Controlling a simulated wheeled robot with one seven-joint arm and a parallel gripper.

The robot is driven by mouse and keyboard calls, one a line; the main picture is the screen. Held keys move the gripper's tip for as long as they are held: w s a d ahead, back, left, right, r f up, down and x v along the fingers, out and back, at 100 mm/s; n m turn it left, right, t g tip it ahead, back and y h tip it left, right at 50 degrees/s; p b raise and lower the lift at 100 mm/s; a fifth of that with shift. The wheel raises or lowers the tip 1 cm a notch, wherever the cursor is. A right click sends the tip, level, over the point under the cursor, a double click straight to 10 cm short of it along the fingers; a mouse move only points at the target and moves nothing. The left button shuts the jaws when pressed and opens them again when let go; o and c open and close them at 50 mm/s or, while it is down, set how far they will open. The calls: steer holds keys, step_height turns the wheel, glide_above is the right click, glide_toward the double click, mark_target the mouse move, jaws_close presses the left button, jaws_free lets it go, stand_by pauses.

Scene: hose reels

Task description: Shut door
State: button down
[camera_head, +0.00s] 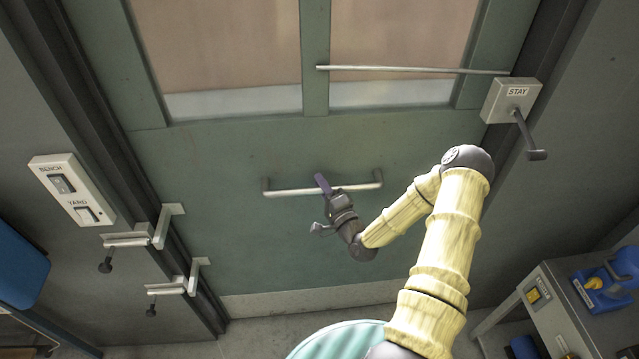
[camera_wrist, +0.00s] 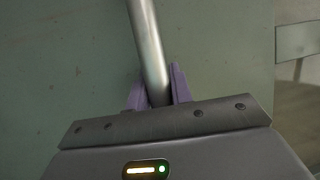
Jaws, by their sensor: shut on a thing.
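The green door (camera_head: 200,220) has two glazed panes in its upper part and a pale strip along its bottom. A horizontal metal bar handle (camera_head: 290,191) is fixed across its middle. My gripper (camera_head: 325,186) is at the handle, with its purple fingers on either side of the bar. In the wrist view, the bar (camera_wrist: 148,50) runs down between the two purple fingers (camera_wrist: 154,92), which are shut on it. The door appears to lie within its frame, but I cannot tell whether it is fully closed.
A box marked STAY (camera_head: 511,99) with a lever is at the right, and a thin rod (camera_head: 410,69) runs from it across the door. Two latches (camera_head: 150,232) sit at the left frame, below a BENCH/YARD switch panel (camera_head: 72,189). A grey cabinet (camera_head: 560,310) stands lower right.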

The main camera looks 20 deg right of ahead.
steer(key=shift+s+f, duration=0.15)
steer(key=shift+f, duration=0.1)
steer(key=c, duration=1.4)
jaws_free()
steer(key=shift+o, duration=0.7)
steer(key=shift+s+d+r, duration=0.1)
steer(key=shift+s+r, duration=0.05)
steer(key=shift+s, duration=0.1)
steer(key=shift+s, duration=0.45)
steer(key=b+v, duration=0.3)
steer(key=v, duration=1.3)
steer(key=shift+s, duration=0.25)
steer(key=shift+w, duration=0.15)
